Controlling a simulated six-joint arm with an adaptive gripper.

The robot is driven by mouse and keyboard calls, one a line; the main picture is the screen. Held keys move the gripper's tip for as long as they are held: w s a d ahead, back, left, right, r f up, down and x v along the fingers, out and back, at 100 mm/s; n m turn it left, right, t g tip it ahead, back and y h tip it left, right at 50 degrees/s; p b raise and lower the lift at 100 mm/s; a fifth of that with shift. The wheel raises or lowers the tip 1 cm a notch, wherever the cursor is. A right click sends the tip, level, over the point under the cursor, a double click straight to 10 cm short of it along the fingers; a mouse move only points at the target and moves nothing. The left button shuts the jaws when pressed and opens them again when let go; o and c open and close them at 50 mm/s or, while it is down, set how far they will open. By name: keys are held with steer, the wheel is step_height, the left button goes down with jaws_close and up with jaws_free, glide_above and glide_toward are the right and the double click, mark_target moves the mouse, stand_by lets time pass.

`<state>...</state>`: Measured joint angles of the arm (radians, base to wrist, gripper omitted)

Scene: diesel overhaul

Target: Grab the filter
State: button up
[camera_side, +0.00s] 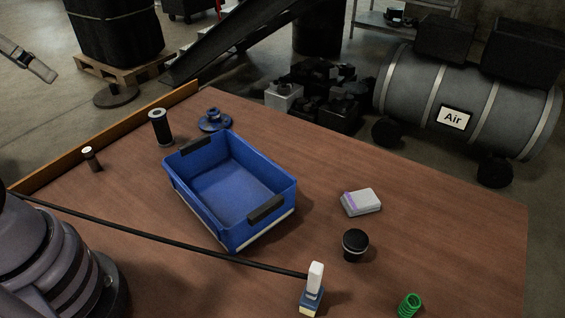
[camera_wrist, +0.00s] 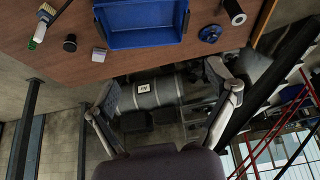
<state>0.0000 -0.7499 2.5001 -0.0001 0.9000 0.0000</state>
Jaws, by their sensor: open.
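Two dark cylinders could be the filter; I cannot tell which. One is a tall black cylinder with a pale, holed top (camera_side: 161,128), upright behind the blue bin, also at the top right of the wrist view (camera_wrist: 233,11). The other is a short black canister (camera_side: 354,245) at the right front, also at the left of the wrist view (camera_wrist: 70,43). My gripper (camera_wrist: 170,92) is open and empty, its fingers wide apart, away from both. In the side view, only what looks like one finger shows at the top left edge.
The blue bin (camera_side: 176,185) is empty mid-table. A blue flanged part (camera_side: 214,120), a small dark cylinder (camera_side: 91,158), a white box (camera_side: 361,202), a brush-like item (camera_side: 313,289) and a green spring (camera_side: 409,305) stand around it. A wooden ledge (camera_side: 110,137) edges the table.

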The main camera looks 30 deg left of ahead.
steer(key=w+a+f+t+y, duration=0.1)
steer(key=w+a+f, duration=0.15)
steer(key=w, duration=0.55)
steer(key=w+a+f+t+y, duration=0.15)
steer(key=w+a, duration=0.25)
steer(key=w, duration=0.4)
steer(key=n+t+y, duration=0.3)
steer(key=t, duration=0.6)
glide_above(153, 120)
steer(key=v, duration=0.5)
step_height(153, 120, down, 22)
step_height(153, 120, down, 6)
steer(key=shift+a+f, duration=0.1)
steer(key=shift+f, duration=0.1)
steer(key=shift+w+a+f, duration=0.15)
steer(key=shift+w, duration=0.3)
steer(key=shift+w+a+f, duration=0.1)
steer(key=shift+w+f, duration=0.05)
steer(key=shift+w, duration=0.3)
steer(key=shift+x, duration=2.9)
steer(key=c, duration=1.3)
